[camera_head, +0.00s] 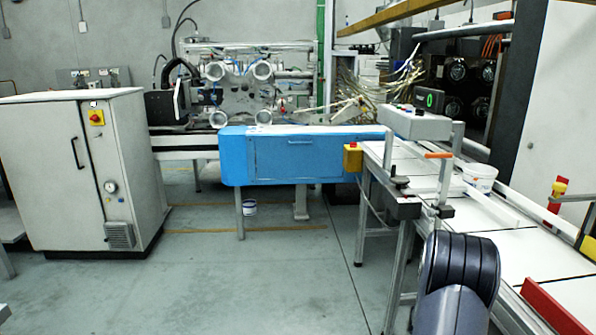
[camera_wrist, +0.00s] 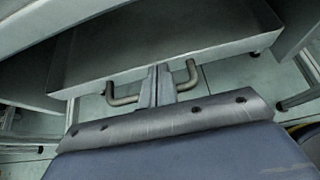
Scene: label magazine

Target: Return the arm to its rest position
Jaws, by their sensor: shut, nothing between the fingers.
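My gripper (camera_wrist: 157,82) shows in the wrist view, its two narrow fingers together at the middle, shut and empty. Its wide grey mount crosses the lower part of that view. A bent metal handle (camera_wrist: 122,99) shows on both sides of the fingers, its middle hidden by them. It sits against the front of a grey tray or drawer (camera_wrist: 215,60). I cannot tell whether the fingers touch the handle. In the head view my dark grey arm link rises at the lower right, and the gripper is out of sight.
A white-topped bench (camera_head: 485,215) with a control box (camera_head: 414,123) runs along the right, beside my arm. A blue cabinet unit (camera_head: 290,157) stands ahead and a grey cabinet (camera_head: 80,175) at left. The floor (camera_head: 260,270) between is clear.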

